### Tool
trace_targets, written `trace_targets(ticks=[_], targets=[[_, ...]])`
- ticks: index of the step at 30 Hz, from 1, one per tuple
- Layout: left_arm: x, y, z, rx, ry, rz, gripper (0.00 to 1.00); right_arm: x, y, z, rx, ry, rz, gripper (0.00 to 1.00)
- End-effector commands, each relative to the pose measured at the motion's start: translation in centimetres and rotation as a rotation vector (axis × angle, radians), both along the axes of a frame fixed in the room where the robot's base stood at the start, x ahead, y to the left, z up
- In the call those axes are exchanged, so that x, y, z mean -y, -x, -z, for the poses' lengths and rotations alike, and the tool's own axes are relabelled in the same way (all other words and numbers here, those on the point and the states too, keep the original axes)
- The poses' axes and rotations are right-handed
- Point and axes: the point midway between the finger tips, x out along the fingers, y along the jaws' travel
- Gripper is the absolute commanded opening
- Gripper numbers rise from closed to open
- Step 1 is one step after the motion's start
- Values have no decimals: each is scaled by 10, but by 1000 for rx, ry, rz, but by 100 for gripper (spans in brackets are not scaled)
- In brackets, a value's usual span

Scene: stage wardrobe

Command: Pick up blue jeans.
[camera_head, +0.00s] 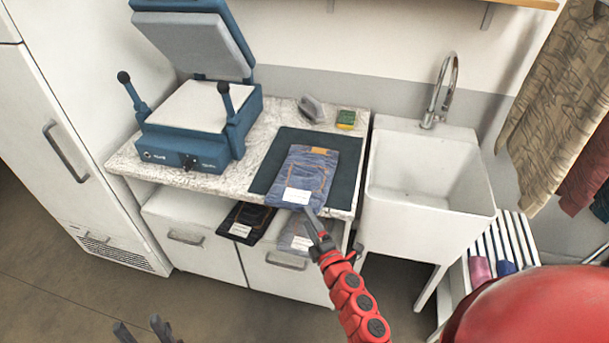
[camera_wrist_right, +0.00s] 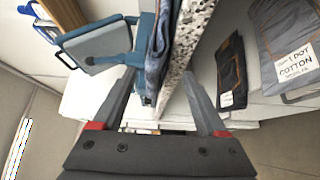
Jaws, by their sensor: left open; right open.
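The blue jeans (camera_head: 302,172) lie folded on a dark mat (camera_head: 343,180) on the counter, with a white label at their front end, which reaches the counter's front edge. My right gripper (camera_head: 318,226) is open just in front of that edge. In the right wrist view, the jeans (camera_wrist_right: 153,62) show edge-on between the open fingers (camera_wrist_right: 158,78), beside the speckled counter slab. I cannot tell whether a finger touches them. My left gripper (camera_head: 143,331) is open and empty at the bottom of the head view, far from the jeans.
A blue heat press (camera_head: 190,150) stands open on the counter's left. An iron (camera_head: 311,109) and a sponge (camera_head: 346,118) lie behind the mat. Dark jeans (camera_head: 246,220) and a grey garment (camera_head: 292,232) lie below the counter. A white sink (camera_head: 425,175) stands right.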

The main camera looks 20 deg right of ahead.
Motion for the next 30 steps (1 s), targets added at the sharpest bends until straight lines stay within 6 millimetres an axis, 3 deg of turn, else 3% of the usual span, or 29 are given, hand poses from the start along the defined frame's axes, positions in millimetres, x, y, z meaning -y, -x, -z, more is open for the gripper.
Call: trace_targets(ticks=[2,7,17,27,30], targets=[[0,0,-9,0,0,0,50,-2,-14,-9,5,-3,3,75],[0,0,-11,0,0,0,50,-5,-36,-7,4,-2,4,75],[0,0,-11,0,0,0,50,-7,-42,-5,3,1,-1,75],[0,0,-11,0,0,0,50,-7,-42,-5,3,0,0,14],[0,0,-11,0,0,0,50,-7,-42,-5,3,0,0,0]])
